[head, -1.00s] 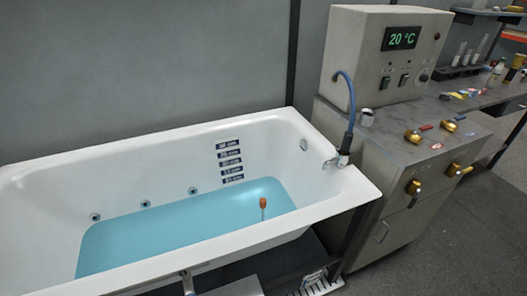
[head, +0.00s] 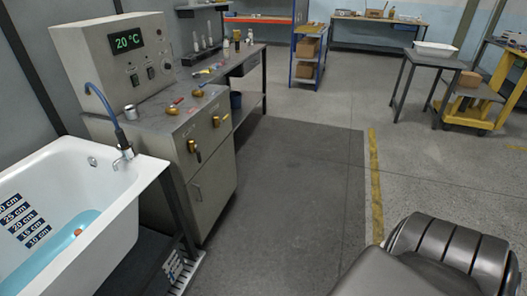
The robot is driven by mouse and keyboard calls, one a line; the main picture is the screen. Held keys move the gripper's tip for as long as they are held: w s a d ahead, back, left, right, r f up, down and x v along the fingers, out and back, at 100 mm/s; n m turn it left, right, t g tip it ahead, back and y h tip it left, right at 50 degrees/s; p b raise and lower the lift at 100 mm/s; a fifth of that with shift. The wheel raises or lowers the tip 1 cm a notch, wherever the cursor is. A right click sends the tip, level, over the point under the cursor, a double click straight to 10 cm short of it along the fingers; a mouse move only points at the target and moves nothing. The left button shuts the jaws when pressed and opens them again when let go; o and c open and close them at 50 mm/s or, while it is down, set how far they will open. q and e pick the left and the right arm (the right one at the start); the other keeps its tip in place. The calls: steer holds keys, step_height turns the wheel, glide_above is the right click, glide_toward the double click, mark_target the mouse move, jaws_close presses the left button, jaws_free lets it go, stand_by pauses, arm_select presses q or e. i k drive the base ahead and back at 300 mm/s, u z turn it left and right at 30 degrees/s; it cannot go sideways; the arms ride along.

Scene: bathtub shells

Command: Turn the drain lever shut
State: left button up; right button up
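The bathtub (head: 110,210) is at the left edge, cut off by the frame, with blue water (head: 62,246) and an orange-topped float (head: 78,234) in it. A grey cabinet (head: 207,185) stands to its right. On the cabinet front are two brass valves with levers: the nearer one (head: 192,146) has its lever hanging down, the farther one (head: 216,121) has its lever pointing sideways. Two more brass fittings (head: 170,110) (head: 198,92) with red parts are on top. I cannot tell which is the drain lever; labels are unreadable. Neither gripper is in view.
A control box (head: 110,65) reading 20 °C sits on the cabinet. A metal grate (head: 180,272) lies by the tub's foot. Open floor (head: 290,180) lies right of the cabinet. A white-basin table (head: 435,50) and yellow cart (head: 470,115) stand farther right.

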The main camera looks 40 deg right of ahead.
mark_target(196, 147)
steer(key=z, duration=0.1)
steer(key=k, duration=0.4)
steer(key=z, duration=1.05)
steer(key=i, duration=1.25)
steer(key=z, duration=0.2)
steer(key=k, duration=1.15)
steer(key=z, duration=1.3)
steer(key=i, duration=2.2)
steer(key=u, duration=0.75)
steer(key=i, duration=1.25)
steer(key=u, duration=1.05)
